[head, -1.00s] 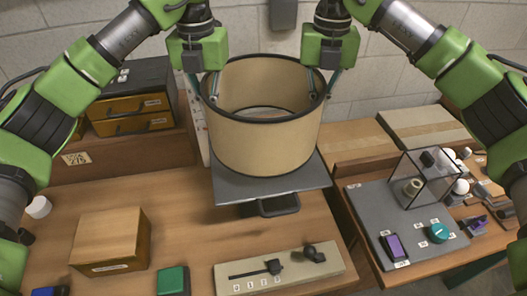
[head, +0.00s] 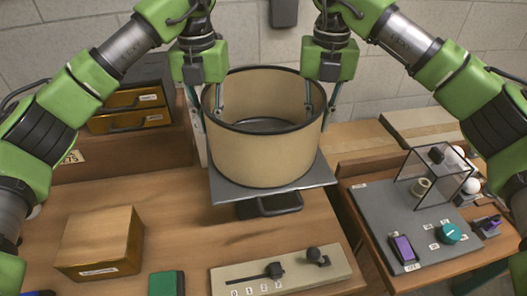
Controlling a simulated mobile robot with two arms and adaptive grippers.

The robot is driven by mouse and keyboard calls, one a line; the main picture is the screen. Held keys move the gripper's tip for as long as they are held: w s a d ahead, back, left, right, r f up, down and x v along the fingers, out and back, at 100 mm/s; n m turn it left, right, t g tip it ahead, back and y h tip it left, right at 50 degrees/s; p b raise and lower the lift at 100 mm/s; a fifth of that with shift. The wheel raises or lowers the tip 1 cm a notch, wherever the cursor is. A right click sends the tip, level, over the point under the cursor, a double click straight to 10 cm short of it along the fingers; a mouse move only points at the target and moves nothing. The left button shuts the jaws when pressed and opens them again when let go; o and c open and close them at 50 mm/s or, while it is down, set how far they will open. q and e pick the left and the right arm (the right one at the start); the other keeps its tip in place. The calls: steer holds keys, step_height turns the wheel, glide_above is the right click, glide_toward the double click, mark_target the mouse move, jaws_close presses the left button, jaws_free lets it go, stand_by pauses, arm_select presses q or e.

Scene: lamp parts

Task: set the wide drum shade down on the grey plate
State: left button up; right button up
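The wide drum shade (head: 262,155), beige with dark rims, stands upright on the grey plate (head: 316,180) and appears to rest on it. The plate's corners show around its bottom. My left gripper (head: 206,102) is at the shade's left rim with its fingers spread, one inside the wall and one outside. My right gripper (head: 320,98) is at the right rim in the same way, fingers apart. The shade's far lower outside is hidden by its near wall.
A wooden box (head: 98,240) and a slider panel (head: 275,272) lie on the bench in front. A green block (head: 166,284) is near the front edge. Drawers (head: 130,120) stand behind left.

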arm_select(q)
steer(key=shift+r, duration=0.1)
arm_select(e)
steer(key=shift+r, duration=0.1)
arm_select(q)
step_height(320, 180, up, 12)
steer(key=shift+f, duration=0.15)
arm_select(e)
steer(key=shift+r, duration=0.15)
step_height(320, 180, up, 12)
steer(key=shift+f, duration=0.15)
stand_by(0.5)
arm_select(q)
steer(key=shift+s, duration=0.1)
arm_select(e)
steer(key=shift+f, duration=0.1)
